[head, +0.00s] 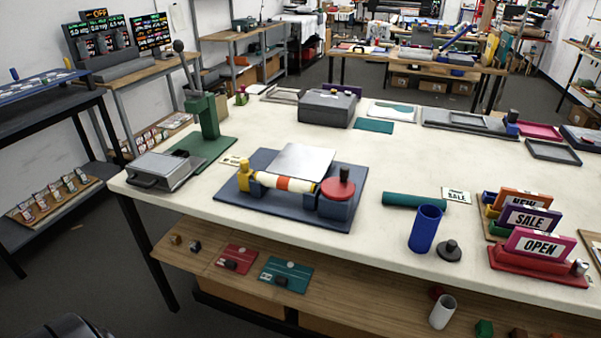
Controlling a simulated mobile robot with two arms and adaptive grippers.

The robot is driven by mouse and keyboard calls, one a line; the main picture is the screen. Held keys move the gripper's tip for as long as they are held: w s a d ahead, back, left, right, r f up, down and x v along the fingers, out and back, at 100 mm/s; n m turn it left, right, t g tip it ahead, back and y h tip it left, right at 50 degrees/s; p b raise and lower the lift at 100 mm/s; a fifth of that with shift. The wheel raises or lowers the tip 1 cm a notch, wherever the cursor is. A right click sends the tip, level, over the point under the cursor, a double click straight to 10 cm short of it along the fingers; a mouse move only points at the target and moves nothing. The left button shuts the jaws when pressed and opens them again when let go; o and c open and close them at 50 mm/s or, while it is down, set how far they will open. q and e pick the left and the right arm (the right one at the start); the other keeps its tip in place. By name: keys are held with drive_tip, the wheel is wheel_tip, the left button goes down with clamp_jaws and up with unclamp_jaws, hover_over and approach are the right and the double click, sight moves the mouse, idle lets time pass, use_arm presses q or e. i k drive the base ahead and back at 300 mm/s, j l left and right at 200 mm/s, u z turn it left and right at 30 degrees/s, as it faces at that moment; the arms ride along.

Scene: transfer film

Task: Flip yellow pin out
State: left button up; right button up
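A small upright yellow pin (243,166) stands at the left end of a roller fixture, on a yellow block. Beside it, a white roller (268,180) with an orange band (284,183) lies across the dark blue base plate (262,215). A red round disc with a dark knob (338,185) sits on a blue block at the roller's right end. A silver plate (303,160) lies behind the roller. Neither of my grippers shows in the head view.
A green lever press (208,125) and a grey hinged box (163,170) stand left of the fixture. A blue cup (425,229), a teal roll (413,201) and sign stands (540,257) are to the right. The white tabletop's front strip (310,248) is clear.

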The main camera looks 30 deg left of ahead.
sight(245, 175)
drive_tip(key=u, duration=1.4)
